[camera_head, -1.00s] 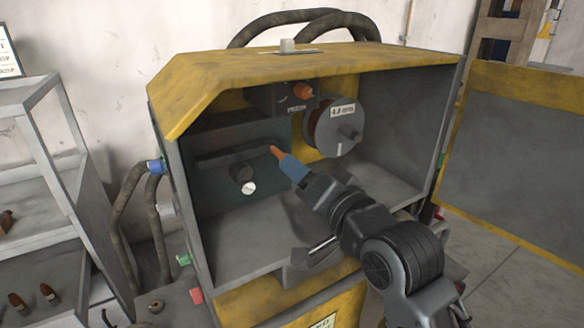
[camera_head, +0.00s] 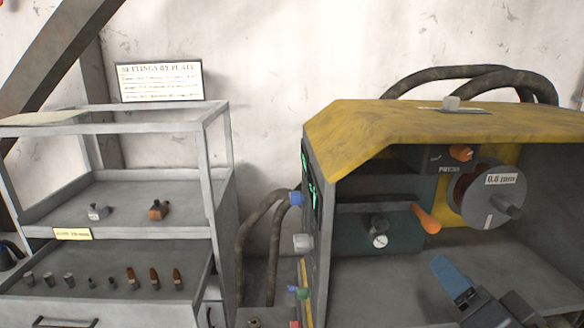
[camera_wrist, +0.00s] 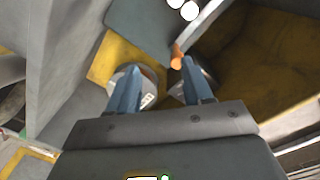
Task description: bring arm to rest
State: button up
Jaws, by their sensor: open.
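My gripper is in the lower right of the head view, its blue fingers (camera_head: 452,278) raised inside the machine's open bay. In the wrist view my gripper (camera_wrist: 158,85) has its two blue fingers apart with nothing between them. An orange lever (camera_head: 426,218) sticks out of the dark panel, above and left of the fingers and apart from them in the head view. It also shows in the wrist view (camera_wrist: 177,57), close by the tip of the right finger. Most of my arm is outside the head view.
The yellow and grey machine (camera_head: 400,122) surrounds the bay. A wire spool (camera_head: 490,197) and a dark knob (camera_head: 378,228) sit inside, near my gripper. A grey shelf (camera_head: 215,160) with small parts stands left. Hoses (camera_head: 258,235) hang between them.

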jog(key=s+f+n, duration=0.2)
jog(key=s+f, duration=0.5)
jog(key=s, duration=0.1)
jog(key=s+a+f+n+g, duration=0.1)
jog(key=s+n, duration=0.2)
jog(key=s, duration=1)
jog(key=s+a+f+n+g, duration=0.1)
jog(key=s+a+f+n, duration=0.1)
jog(key=s, duration=1.1)
jog(key=shift+s+a+f+n+g, duration=0.2)
jog(key=shift+s+f+n+g, duration=0.1)
jog(key=shift+n, duration=0.5)
jog(key=shift+c, duration=0.7)
jog(key=shift+w, duration=0.1)
